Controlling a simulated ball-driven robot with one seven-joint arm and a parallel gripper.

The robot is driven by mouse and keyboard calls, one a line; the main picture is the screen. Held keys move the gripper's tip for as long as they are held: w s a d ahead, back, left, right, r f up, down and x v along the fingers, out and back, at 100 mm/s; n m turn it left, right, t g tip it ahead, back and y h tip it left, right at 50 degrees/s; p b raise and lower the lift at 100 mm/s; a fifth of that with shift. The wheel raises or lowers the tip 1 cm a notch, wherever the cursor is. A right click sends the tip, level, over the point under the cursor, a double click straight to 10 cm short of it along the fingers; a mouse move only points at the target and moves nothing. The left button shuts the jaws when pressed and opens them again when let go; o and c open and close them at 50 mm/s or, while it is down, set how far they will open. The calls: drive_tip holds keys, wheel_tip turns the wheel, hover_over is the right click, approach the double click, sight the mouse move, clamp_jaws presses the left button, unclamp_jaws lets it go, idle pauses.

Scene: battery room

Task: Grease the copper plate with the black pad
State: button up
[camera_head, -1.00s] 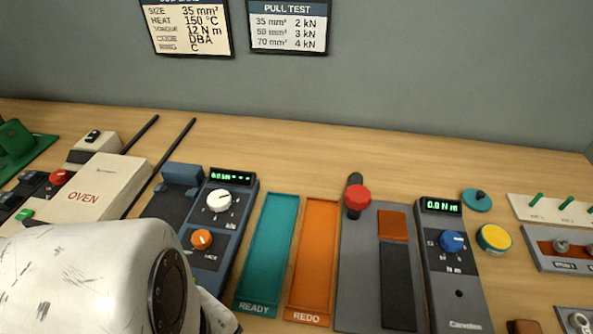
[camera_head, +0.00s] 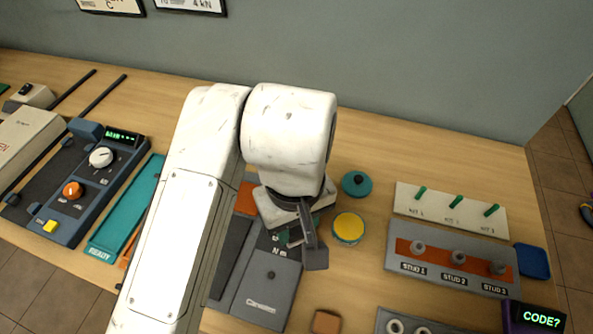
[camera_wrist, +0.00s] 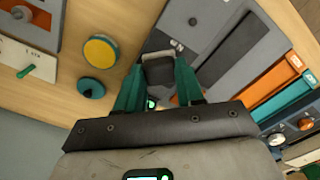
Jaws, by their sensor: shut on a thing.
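My gripper (camera_head: 303,236) is over the bench, just left of the yellow round tin (camera_head: 348,228). In the wrist view, its green fingers (camera_wrist: 160,82) are shut on a dark block, which I take for the black pad (camera_wrist: 159,69). The pad's dark end (camera_head: 317,258) also shows below the fingers in the head view; its underside is hidden. The copper-coloured plate (camera_head: 436,252) lies on a grey base to the right, with three studs standing on it, and is apart from the pad. Part of it shows in the wrist view (camera_wrist: 38,37).
A teal lid (camera_head: 356,184) lies behind the tin. A white board with green pegs (camera_head: 452,202) stands behind the copper plate. A blue tray (camera_head: 532,261) and a "CODE?" display (camera_head: 540,318) are at the right. A brown block (camera_head: 327,321) lies at the front.

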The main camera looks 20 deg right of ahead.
drive_tip(key=w+d+f+m+p, duration=0.2)
drive_tip(key=d+m, duration=0.3)
drive_tip(key=d, duration=0.7)
wheel_tip(320, 180, down, 6)
drive_tip(key=b, duration=0.5)
drive_tip(key=shift+r, duration=0.2)
drive_tip(key=shift+s+f+b, duration=0.1)
drive_tip(key=shift+f+b, duration=0.2)
drive_tip(key=shift+f, duration=0.3)
idle(1.5)
wheel_tip(320, 180, up, 7)
drive_tip(key=p, duration=0.6)
drive_tip(key=shift+p, duration=0.3)
idle(0.8)
